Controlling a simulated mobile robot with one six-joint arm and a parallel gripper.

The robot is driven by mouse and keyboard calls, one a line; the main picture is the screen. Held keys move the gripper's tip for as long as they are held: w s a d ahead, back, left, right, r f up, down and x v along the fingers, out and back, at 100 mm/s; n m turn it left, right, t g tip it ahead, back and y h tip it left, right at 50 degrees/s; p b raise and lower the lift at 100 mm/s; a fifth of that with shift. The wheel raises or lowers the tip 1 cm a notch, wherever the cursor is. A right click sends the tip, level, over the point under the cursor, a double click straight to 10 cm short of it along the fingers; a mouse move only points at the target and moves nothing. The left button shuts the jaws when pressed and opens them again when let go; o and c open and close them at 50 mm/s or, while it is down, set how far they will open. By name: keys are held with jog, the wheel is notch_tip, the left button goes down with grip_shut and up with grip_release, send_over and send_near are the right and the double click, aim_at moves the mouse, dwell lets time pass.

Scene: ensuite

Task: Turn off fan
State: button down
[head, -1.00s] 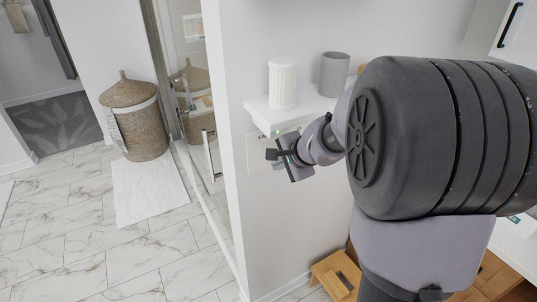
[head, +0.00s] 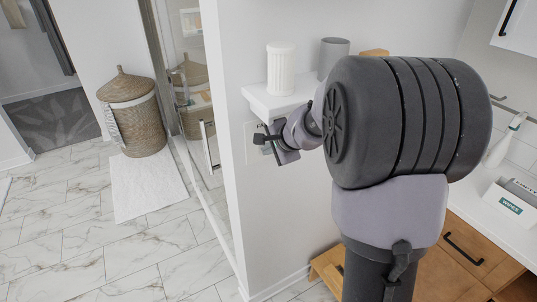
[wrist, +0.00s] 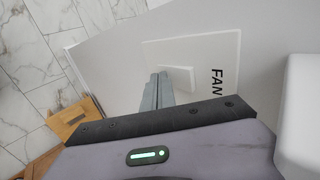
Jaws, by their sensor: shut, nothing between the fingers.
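The fan switch is a white wall plate marked FAN (wrist: 218,60) with a pale raised rocker (wrist: 180,80), seen in the wrist view. In the head view the plate (head: 249,146) shows only partly, on the white wall under a small shelf, behind my gripper (head: 268,139). My gripper is shut and empty. In the wrist view its closed fingers (wrist: 157,90) point toward the plate and overlap it near the rocker's left side. I cannot tell whether they touch it. Which way the rocker is set is unclear.
The white shelf (head: 270,103) just above my gripper holds a white ribbed cup (head: 281,70) and a grey cup (head: 332,55). A wooden stool (head: 327,264) stands below. A counter with a wipes box (head: 509,202) is at right.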

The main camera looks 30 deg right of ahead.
jog(key=shift+w+r, duration=0.1)
jog(key=shift+r, duration=0.1)
jog(key=shift+r+p, duration=0.7)
jog(key=shift+r, duration=0.15)
jog(key=s+b, duration=0.1)
jog(key=s, duration=1.2)
jog(key=shift+d+r, duration=0.25)
jog(key=shift+r, duration=0.15)
